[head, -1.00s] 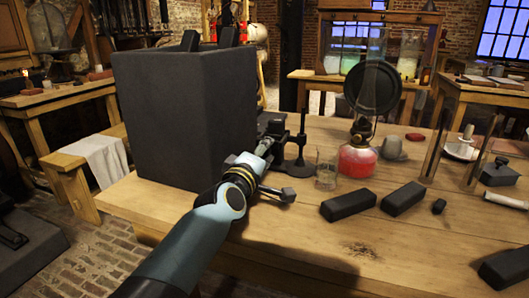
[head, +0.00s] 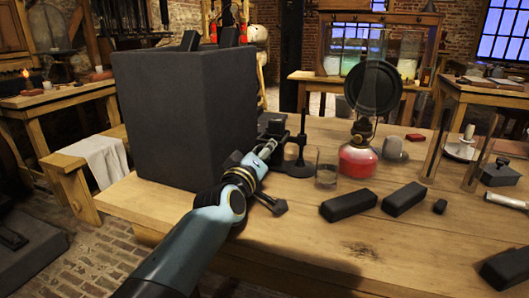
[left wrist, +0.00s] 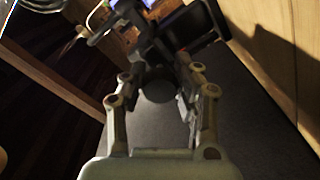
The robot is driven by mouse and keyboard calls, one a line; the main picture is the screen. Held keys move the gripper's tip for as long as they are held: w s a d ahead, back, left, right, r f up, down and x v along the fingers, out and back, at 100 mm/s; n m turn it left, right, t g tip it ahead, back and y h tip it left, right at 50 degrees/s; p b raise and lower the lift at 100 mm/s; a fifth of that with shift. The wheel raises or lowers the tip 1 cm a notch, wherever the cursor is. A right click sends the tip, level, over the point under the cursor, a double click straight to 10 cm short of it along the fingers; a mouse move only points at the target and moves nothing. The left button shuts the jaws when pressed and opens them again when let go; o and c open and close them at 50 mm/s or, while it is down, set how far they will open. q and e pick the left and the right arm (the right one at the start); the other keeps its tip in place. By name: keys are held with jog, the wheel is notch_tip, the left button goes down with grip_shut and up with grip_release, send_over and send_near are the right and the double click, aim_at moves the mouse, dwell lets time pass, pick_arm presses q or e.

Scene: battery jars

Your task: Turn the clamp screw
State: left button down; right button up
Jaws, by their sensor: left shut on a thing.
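The clamp's dark frame (left wrist: 180,42) shows beyond the fingers. The screw's thread is not clear. My right gripper is not in view.
The big dark block (head: 185,115) stands close left of my gripper. A dark stand (head: 300,150), a glass (head: 326,168) and a red lamp (head: 358,158) are close to the right. Several black bars lie farther right.

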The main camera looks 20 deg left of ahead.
pick_arm(q)
jog(key=shift+f, duration=0.2)
jog(key=c, duration=1.2)
grip_release()
jog(key=shift+o, duration=1.4)
jog(key=shift+r, duration=0.1)
jog(key=shift+s, duration=0.15)
jog(key=s, duration=1.1)
jog(key=shift+s+a, duration=0.15)
jog(key=shift+s, duration=0.25)
